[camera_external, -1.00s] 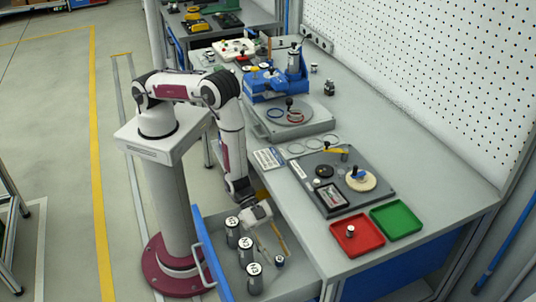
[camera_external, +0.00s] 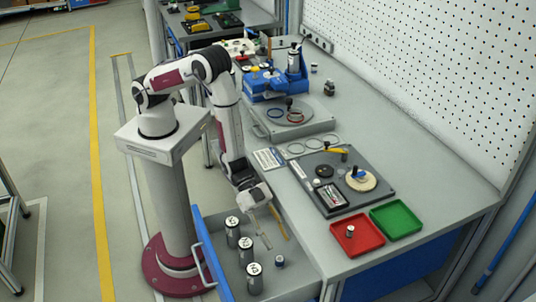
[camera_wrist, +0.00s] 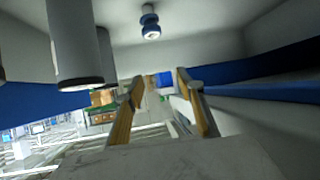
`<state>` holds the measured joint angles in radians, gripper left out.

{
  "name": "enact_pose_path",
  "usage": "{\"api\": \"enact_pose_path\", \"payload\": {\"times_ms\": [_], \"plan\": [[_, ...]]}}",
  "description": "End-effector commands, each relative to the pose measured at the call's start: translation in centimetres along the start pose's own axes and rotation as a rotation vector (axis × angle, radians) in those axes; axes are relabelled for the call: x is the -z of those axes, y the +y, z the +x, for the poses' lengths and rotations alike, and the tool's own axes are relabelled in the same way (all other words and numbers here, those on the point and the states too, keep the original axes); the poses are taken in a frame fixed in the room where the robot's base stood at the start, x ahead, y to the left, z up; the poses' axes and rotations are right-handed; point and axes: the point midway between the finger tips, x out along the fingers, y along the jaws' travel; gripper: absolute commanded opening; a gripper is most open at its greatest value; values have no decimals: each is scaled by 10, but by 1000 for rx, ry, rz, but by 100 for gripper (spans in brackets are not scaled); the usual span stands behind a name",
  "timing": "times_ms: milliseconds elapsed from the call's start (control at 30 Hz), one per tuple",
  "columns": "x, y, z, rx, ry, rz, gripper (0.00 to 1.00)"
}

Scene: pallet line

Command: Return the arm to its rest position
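My gripper (camera_external: 269,231) hangs over the open drawer (camera_external: 300,281) at the bench's front left, above the drawer floor. In the wrist view, its two yellowish fingers (camera_wrist: 158,103) stand apart with nothing between them.
A red tray (camera_external: 358,236) holding a small cylinder and a green tray (camera_external: 397,219) lie on the bench. A dark fixture plate (camera_external: 330,205) and a blue press (camera_external: 275,84) stand farther back. The floor at left is clear.

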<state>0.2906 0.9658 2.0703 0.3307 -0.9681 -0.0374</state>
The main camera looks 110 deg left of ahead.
Motion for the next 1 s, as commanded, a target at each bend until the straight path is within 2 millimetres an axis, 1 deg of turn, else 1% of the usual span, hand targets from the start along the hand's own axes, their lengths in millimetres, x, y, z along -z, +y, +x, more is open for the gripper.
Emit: {"api": "enact_pose_path", "payload": {"times_ms": [767,867,1000], "plan": [[1,0,0,0,0,0,38],[4,2,0,-2,1,1,38],[16,7,2,-7,3,2,38]]}}
